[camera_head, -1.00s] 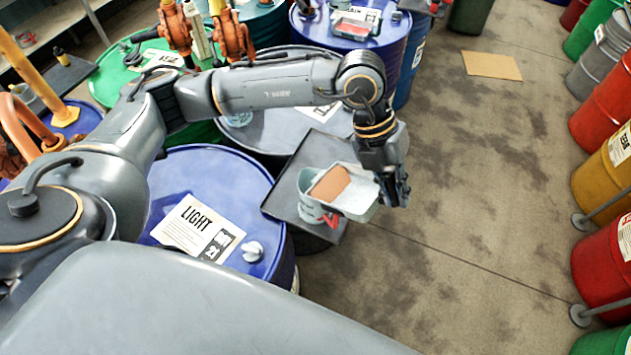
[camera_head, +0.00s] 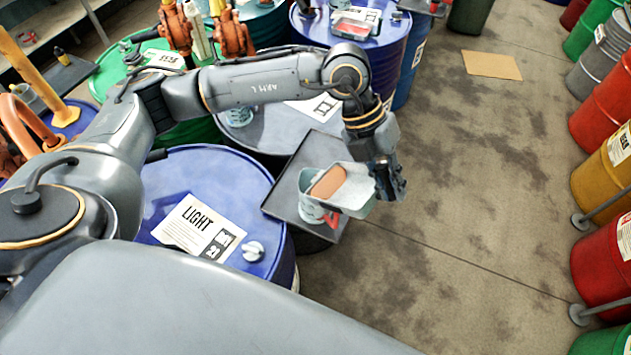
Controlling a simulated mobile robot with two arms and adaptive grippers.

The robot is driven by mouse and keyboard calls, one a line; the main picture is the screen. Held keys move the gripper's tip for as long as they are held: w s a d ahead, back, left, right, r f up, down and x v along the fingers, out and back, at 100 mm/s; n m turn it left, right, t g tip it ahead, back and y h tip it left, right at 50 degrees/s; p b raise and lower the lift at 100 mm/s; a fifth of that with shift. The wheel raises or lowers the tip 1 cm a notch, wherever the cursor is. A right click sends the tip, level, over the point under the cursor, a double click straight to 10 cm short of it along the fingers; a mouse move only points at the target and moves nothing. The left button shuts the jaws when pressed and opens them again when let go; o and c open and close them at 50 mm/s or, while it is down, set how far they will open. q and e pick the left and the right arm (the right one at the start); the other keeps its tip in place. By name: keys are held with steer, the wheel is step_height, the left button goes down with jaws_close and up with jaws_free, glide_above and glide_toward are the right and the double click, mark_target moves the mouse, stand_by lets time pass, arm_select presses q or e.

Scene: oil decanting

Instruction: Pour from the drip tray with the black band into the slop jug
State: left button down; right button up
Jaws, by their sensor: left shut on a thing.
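My left gripper (camera_head: 392,190) is shut on a pale grey drip tray (camera_head: 356,194) at its right end. The tray holds reddish-brown liquid (camera_head: 328,181), gathered toward its left side, and looks tilted left. No black band shows on it from here. Under the tray's left part stands a pale jug (camera_head: 308,210) with a red part at its front right, on a dark square tray (camera_head: 285,193). The held tray hides much of the jug's mouth. I cannot tell whether liquid is falling. My right gripper is not in view.
A blue drum (camera_head: 213,165) with a LIGHT sheet is left of the jug. Another tray with reddish contents (camera_head: 352,27) sits on a blue drum at the back. Clear floor lies right of the gripper, with cardboard (camera_head: 492,65) and several drums along the right edge.

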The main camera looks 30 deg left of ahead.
mark_target(379, 165)
arm_select(q)
steer(key=shift+w+a+r, duration=0.1)
steer(key=shift+r, duration=0.05)
steer(key=shift+a+r+h, duration=0.4)
steer(key=shift+r, duration=0.05)
steer(key=shift+a+r, duration=0.2)
steer(key=shift+a, duration=0.05)
stand_by(0.3)
steer(key=shift+w+a+r+h, duration=0.1)
steer(key=shift+a+r+h, duration=0.15)
steer(key=shift+h, duration=0.15)
steer(key=shift+w+a+r+h, duration=0.15)
steer(key=shift+a+r+h, duration=0.25)
steer(key=shift+a+r, duration=0.15)
steer(key=shift+w+a+r+g+h, duration=0.1)
steer(key=shift+a+r+g+h, duration=0.1)
steer(key=shift+a+r+h, duration=0.3)
steer(key=shift+w+a+r+g+h, duration=0.1)
steer(key=shift+a+r+g+h, duration=0.15)
steer(key=shift+a, duration=0.35)
steer(key=shift+a+r+h, duration=0.25)
steer(key=shift+w+a+h, duration=0.15)
steer(key=shift+a+h, duration=0.25)
steer(key=shift+a, duration=0.3)
